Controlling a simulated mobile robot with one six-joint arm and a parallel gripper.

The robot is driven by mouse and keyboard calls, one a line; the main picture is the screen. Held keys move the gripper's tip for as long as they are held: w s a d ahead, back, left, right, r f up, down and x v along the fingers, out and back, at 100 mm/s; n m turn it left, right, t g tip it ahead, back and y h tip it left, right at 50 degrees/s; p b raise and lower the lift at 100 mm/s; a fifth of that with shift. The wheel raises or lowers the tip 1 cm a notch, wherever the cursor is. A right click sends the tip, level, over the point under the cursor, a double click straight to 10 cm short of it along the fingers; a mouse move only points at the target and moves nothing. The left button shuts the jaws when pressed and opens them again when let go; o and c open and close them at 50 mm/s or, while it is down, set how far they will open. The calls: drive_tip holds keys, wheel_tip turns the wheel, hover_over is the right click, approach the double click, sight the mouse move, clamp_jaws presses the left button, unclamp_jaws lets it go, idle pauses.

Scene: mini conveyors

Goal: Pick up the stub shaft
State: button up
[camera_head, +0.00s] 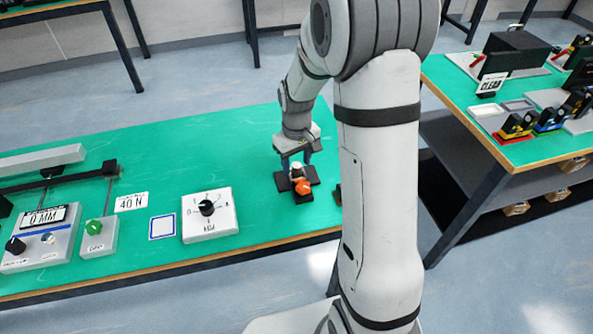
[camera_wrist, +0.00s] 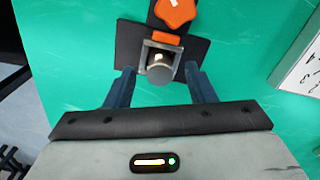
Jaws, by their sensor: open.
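The stub shaft appears to be the short grey cylinder (camera_wrist: 160,74) in a pale U-shaped bracket (camera_wrist: 146,52) on a black fixture (camera_wrist: 130,42). An orange knob (camera_wrist: 175,12) sits at the fixture's far end. The head view shows the fixture (camera_head: 282,184) with its orange knob (camera_head: 303,187) on the green bench, the cylinder's pale top (camera_head: 297,171) partly visible. My gripper (camera_head: 297,160) is open just above it. In the wrist view, its fingers (camera_wrist: 159,78) stand on either side of the cylinder, with gaps on both sides.
A white dial box (camera_head: 210,214) stands left of the fixture, with a blue-framed square (camera_head: 162,227) beyond it. A gauge (camera_head: 40,240) and a green-knob box (camera_head: 98,240) are farther left. My arm hides the bench's right end. Another bench (camera_head: 510,120) stands at right.

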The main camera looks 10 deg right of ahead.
drive_tip(key=shift+f, duration=0.85)
drive_tip(key=shift+c, duration=0.3)
clamp_jaws()
